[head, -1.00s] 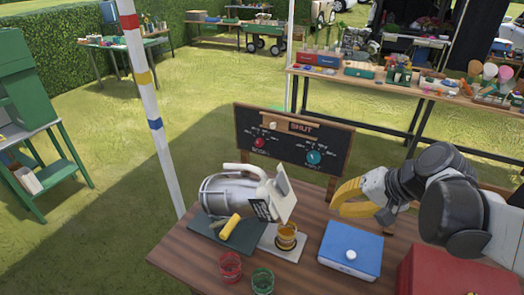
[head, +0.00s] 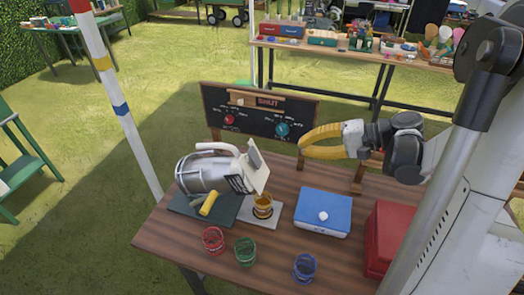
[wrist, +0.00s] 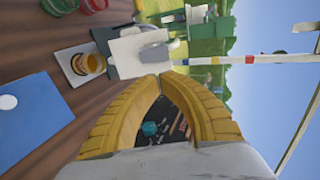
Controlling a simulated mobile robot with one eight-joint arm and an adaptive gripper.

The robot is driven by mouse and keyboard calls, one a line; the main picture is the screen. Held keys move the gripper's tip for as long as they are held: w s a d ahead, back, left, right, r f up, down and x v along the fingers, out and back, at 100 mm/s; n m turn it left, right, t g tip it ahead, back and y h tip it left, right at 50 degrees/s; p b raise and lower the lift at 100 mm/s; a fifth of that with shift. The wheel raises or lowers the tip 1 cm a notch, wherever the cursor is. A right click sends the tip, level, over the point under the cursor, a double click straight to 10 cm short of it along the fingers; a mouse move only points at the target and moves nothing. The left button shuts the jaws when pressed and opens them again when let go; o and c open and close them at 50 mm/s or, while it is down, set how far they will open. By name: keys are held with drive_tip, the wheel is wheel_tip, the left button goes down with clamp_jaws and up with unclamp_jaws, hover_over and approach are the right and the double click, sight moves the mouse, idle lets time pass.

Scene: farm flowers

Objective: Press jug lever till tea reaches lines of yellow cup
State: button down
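A silver jug (head: 203,174) with a white handle leans on its side on a dark mat (head: 188,204) on the wooden table. A yellow lever (head: 210,203) sticks out at its front, and a pale flat plate (head: 256,172) stands at its right end. The yellow cup (head: 263,206) stands on a light grey mat below that end; it also shows in the wrist view (wrist: 88,64). Brown liquid seems to be in it, but its level against the lines is unclear. My gripper (head: 301,148) is shut and empty, its fingertips meeting in the wrist view (wrist: 162,77), above and right of the jug.
A blue box (head: 323,212) with a white knob and a red box (head: 387,240) stand at the right. Red (head: 213,240), green (head: 245,251) and blue (head: 305,267) cups stand along the front edge. A striped pole (head: 112,90) is left.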

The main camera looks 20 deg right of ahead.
sight(255, 153)
drive_tip(key=b+x, duration=0.3)
drive_tip(key=x, duration=1)
drive_tip(key=shift+w+a+f, duration=0.2)
drive_tip(key=shift+a+f, duration=0.05)
drive_tip(key=shift+w+a, duration=0.1)
